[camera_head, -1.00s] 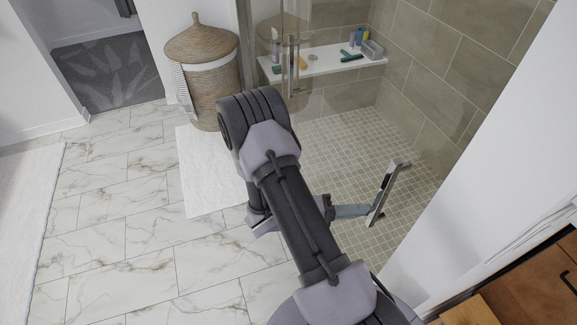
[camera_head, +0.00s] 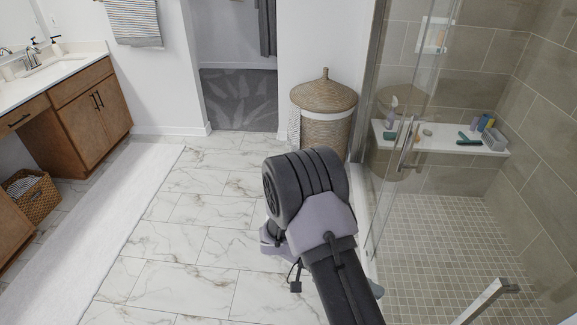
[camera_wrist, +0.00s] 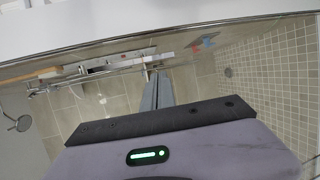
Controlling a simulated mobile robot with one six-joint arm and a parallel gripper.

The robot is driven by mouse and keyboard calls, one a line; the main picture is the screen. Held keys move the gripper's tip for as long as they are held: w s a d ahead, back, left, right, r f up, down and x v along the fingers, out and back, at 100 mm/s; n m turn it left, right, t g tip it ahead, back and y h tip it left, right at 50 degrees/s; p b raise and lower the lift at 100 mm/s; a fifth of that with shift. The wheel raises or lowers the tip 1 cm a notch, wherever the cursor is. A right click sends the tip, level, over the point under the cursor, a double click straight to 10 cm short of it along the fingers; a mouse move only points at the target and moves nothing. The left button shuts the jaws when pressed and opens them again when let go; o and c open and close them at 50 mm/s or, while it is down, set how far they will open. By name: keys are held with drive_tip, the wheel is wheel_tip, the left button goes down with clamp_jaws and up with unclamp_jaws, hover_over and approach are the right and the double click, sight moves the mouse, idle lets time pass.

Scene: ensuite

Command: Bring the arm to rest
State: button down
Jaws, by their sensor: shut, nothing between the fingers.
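My arm reaches up through the lower middle of the head view, over the marble floor beside the shower. My gripper is mostly hidden behind the arm there; a small grey-blue piece at the arm's right side appears to be its finger end. In the wrist view my gripper (camera_wrist: 158,88) points away from the camera. Its two grey fingers are together, with nothing between them. No object is held.
The glass shower door (camera_head: 393,130) stands right of my arm. A metal bar (camera_head: 488,300) rises at the lower right. A wicker hamper (camera_head: 325,125) stands behind the arm. A wooden vanity (camera_head: 92,105) and white rug (camera_head: 110,235) are left. Marble floor (camera_head: 180,255) between is clear.

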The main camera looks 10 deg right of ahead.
drive_tip(key=s+a+r+t+y, duration=0.3)
drive_tip(key=a+r+t+y, duration=0.4)
drive_tip(key=r, duration=0.3)
drive_tip(key=s+a+r+n+t+y, duration=0.1)
drive_tip(key=s+a+r+t+y, duration=0.3)
drive_tip(key=r, duration=0.6)
drive_tip(key=a+t+y, duration=0.2)
drive_tip(key=t+y, duration=0.1)
drive_tip(key=y, duration=0.1)
drive_tip(key=shift+a+r+t+b, duration=0.3)
drive_tip(key=shift+a, duration=0.1)
drive_tip(key=shift+s, duration=0.1)
